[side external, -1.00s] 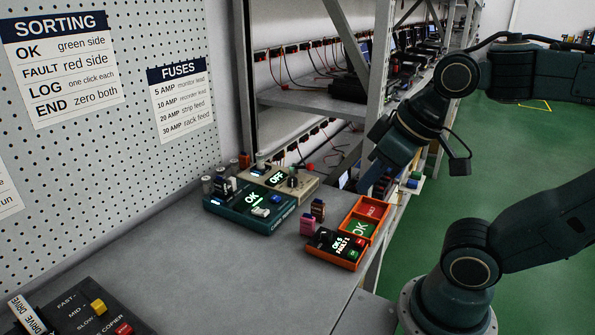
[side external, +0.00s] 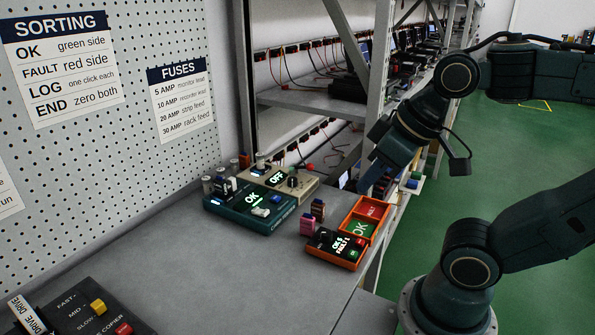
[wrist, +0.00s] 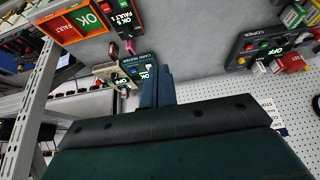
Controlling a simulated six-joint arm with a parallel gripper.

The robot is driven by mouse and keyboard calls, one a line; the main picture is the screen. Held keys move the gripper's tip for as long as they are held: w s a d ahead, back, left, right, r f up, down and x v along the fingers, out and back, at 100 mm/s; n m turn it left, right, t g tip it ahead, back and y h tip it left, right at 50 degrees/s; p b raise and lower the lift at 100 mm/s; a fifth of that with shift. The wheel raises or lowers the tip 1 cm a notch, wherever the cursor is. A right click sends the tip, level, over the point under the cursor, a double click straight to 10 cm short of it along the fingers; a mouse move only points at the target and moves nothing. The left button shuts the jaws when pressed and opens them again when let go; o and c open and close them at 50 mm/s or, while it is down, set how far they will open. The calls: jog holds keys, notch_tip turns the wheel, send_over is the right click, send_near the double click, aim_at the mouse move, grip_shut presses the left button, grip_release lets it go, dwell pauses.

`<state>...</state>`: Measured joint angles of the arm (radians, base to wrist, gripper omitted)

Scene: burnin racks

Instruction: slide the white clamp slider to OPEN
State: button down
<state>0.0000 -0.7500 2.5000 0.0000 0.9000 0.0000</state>
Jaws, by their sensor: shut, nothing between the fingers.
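The teal card tester (side external: 248,222) stands on the bench, its screen lit green with OK. A small white piece (side external: 261,212) on its top near the front looks like the clamp slider; its setting is too small to read. The tester also shows in the wrist view (wrist: 128,66), partly hidden behind my fingers. My gripper (side external: 368,182) is shut and empty, pointing down beyond the orange trays at the bench's right side, apart from the tester. In the wrist view, my gripper's fingers (wrist: 156,72) lie together.
A beige box (side external: 303,190) with an OFF screen stands behind the tester. Pink and brown pieces (side external: 308,226), an orange counter box (side external: 337,249) and an orange two-part tray (side external: 377,208) stand to its right. A dark copier (side external: 75,310) is at front left. The bench middle is clear.

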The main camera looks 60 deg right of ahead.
jog(key=c, duration=1.6)
grip_release()
jog(key=shift+o, duration=1.4)
jog(key=shift+w+r, duration=0.2)
jog(key=w+d+r+m+g, duration=0.1)
jog(key=w+r+m, duration=0.15)
jog(key=w, duration=0.25)
jog(key=w+d+r+m, duration=0.1)
jog(key=w+r+m, duration=0.1)
jog(key=w+r, duration=0.3)
jog(key=m+g, duration=0.5)
jog(key=m, duration=0.9)
send_over(231, 178)
notch_tip(231, 178, down, 15)
jog(key=shift+r+n, duration=0.1)
jog(key=shift+n, duration=0.15)
jog(key=shift+f, duration=6.9)
